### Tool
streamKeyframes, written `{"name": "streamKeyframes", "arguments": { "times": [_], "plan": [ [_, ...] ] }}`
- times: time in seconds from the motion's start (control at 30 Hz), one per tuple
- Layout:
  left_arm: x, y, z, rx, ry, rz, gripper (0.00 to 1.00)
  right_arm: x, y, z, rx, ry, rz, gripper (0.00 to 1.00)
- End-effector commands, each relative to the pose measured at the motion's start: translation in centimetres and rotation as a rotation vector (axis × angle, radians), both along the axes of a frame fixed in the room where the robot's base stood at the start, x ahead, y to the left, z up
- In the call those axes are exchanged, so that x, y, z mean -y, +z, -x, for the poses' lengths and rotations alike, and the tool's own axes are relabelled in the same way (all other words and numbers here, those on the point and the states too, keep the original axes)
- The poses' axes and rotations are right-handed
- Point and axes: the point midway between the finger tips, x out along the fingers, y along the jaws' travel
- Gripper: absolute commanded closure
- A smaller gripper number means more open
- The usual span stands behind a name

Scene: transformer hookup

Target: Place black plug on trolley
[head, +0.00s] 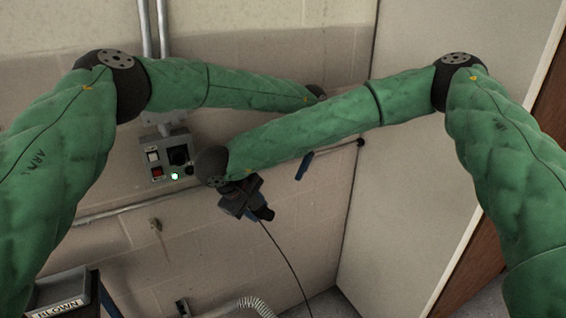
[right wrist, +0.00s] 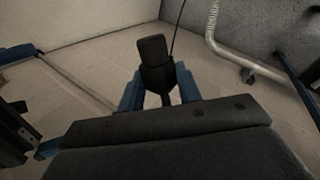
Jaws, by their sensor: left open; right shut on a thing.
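The black plug (head: 264,213) is held in front of the block wall, below and right of the grey control box. A thin black cable hangs from it. My right gripper (head: 248,205) is shut on the plug. In the right wrist view its two blue fingers (right wrist: 158,90) sit either side of the plug (right wrist: 153,52), which points away from the palm. My left gripper (head: 304,166) is open; only a blue finger shows below my right forearm, and the rest is hidden. I cannot make out the trolley for certain.
The grey control box (head: 168,156) on the wall has switches, a dark round fitting and a lit green lamp. A box labelled "BLOWN" (head: 62,294) stands at bottom left. A corrugated conduit (head: 243,306) lies low at bottom centre. A pale panel (head: 420,200) stands at right.

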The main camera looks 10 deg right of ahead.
Motion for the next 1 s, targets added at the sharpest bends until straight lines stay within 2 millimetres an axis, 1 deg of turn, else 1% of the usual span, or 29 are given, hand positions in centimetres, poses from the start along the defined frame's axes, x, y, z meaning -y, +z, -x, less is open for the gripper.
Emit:
{"name": "streamKeyframes", "arguments": {
  "times": [0.17, 0.6, 0.8, 1.0],
  "plan": [
    [-1.1, -1.4, 0.9, -0.004, 0.0, 0.001, 0.0, 0.0, 0.0, 0.0, 0.0, 0.0, 0.0, 0.95],
    [-4.7, -6.2, 4.1, -0.002, 0.0, 0.002, 0.0, 0.0, 0.0, 0.0, 0.0, 0.0, 0.0, 0.95],
    [-5.8, -7.6, 5.1, 0.0, 0.001, 0.001, 0.0, 0.0, 0.0, 0.0, 0.0, 0.0, 0.0, 0.95],
    [-6.2, -8.2, 5.5, 0.0, 0.001, 0.001, 0.0, 0.0, 0.0, 0.0, 0.0, 0.0, 0.0, 0.95]
  ]
}}
